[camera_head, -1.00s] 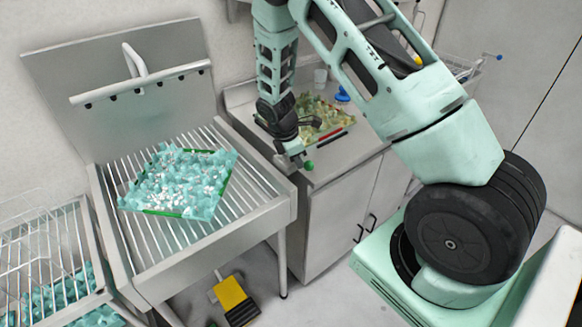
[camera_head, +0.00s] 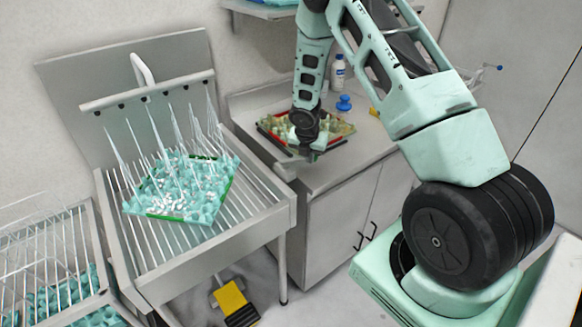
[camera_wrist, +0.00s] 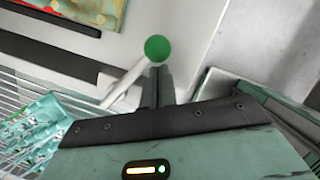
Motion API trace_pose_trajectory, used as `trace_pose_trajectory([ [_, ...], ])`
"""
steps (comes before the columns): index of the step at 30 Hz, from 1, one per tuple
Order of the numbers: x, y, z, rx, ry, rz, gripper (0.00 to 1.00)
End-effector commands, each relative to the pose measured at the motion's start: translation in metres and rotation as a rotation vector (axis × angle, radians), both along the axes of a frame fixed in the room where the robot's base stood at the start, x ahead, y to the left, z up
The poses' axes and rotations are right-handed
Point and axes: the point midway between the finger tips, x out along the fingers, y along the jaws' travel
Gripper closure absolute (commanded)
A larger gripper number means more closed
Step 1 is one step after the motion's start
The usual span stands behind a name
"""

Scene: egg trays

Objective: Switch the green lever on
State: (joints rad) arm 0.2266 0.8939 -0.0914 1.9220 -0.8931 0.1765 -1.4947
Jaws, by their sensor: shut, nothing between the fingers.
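The green lever (camera_wrist: 157,48) has a round green knob on a pale rod, seen in the wrist view just beyond my fingertips. My gripper (camera_wrist: 157,74) is shut and empty, with its fingertips close to the knob and rod; I cannot tell whether they touch. In the head view my gripper (camera_head: 311,154) is at the corner between sink and counter, and the knob cannot be made out there. The spray bar (camera_head: 150,92) over the slatted sink (camera_head: 240,236) sends thin clear streaks down onto a tray (camera_head: 224,190) with teal egg holders.
A second tray (camera_head: 340,144) lies on the counter behind my gripper, with a blue item (camera_head: 344,103) and a white bottle (camera_head: 338,72) nearby. A wire rack (camera_head: 40,262) stands at the left. A yellow pedal (camera_head: 230,297) is on the floor.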

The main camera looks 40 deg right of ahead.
Motion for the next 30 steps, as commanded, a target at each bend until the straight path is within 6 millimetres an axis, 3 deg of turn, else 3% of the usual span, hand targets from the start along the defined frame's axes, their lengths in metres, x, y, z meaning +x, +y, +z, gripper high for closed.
trace_pose_trajectory([
  [30,0.0088,-0.0064,0.0012,-0.001,-0.002,0.008,1.0],
])
